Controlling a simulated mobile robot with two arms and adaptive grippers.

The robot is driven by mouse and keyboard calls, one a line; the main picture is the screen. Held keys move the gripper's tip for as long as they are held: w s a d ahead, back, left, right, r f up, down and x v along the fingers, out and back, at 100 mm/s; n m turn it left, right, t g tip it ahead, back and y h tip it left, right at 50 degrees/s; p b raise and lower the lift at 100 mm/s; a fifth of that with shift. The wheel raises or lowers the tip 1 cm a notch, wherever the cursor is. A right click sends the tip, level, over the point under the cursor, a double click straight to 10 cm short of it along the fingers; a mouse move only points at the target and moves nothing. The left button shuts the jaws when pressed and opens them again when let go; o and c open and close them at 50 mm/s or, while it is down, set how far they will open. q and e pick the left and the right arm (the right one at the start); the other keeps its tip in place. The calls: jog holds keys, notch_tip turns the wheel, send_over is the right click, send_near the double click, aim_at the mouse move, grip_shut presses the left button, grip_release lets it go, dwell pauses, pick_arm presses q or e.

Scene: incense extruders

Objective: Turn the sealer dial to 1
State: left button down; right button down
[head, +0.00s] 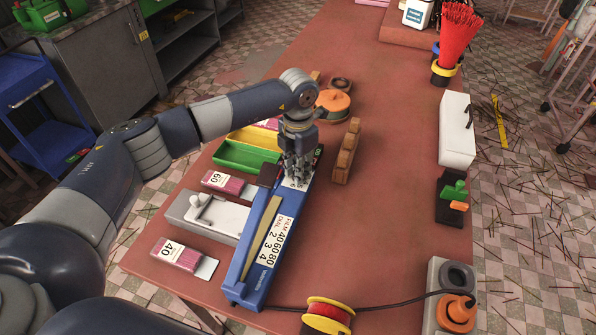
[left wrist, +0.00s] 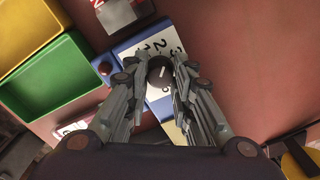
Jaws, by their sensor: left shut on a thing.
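The blue sealer (head: 240,262) lies lengthwise on the red-brown table, with a white label of film and dial numbers on its top. My left gripper (head: 299,178) reaches down onto its far end and hides the dial in the head view. In the left wrist view, the dark round dial (left wrist: 160,72) with a white pointer line sits between the fingertips of my left gripper (left wrist: 160,70), which is shut on it. A white number plate (left wrist: 150,50) shows around the dial. I cannot tell exactly which number the pointer meets. My right gripper is not in view.
Green (head: 243,158) and yellow trays stand left of the sealer's far end. A wooden block (head: 346,152) stands close on the right. Packs marked 60 (head: 223,182) and 40 (head: 178,252) lie on the left. A cable spool (head: 328,314) is near the front. The table's right-middle is clear.

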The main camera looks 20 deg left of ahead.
pick_arm(q)
jog(key=n+b, duration=0.1)
jog(key=n, duration=0.4)
jog(key=shift+n+b, duration=0.3)
jog(key=shift+b, duration=0.1)
jog(key=n+b, duration=0.1)
jog(key=n, duration=0.3)
jog(key=shift+n, duration=0.4)
jog(key=shift+w+r+n, duration=0.1)
jog(key=shift+n, duration=0.2)
jog(key=c, duration=1.4)
grip_release()
jog(key=shift+o, duration=0.2)
notch_tip(320, 180, up, 12)
